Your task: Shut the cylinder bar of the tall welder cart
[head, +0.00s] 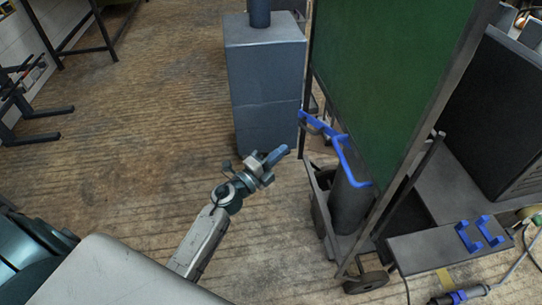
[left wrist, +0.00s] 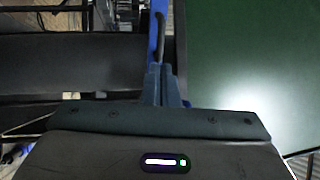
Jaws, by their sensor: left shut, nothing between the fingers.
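The tall welder cart (head: 332,248) stands right of centre in the head view, with a large green panel beside it. A grey cylinder (head: 350,203) stands upright in it. The blue cylinder bar (head: 345,157) runs near the cylinder's top, from the panel's left edge towards the lower right. I cannot tell whether it is latched. My left gripper (head: 280,154) is shut and empty, left of the bar. In the left wrist view its closed fingers (left wrist: 166,84) point at a blue strip (left wrist: 154,38), seemingly the bar; contact is unclear. My right gripper is not in view.
A blue-grey cabinet (head: 266,85) stands behind my left gripper. A low bench (head: 430,250) with blue brackets is at the right. The wooden floor (head: 130,160) on the left is clear.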

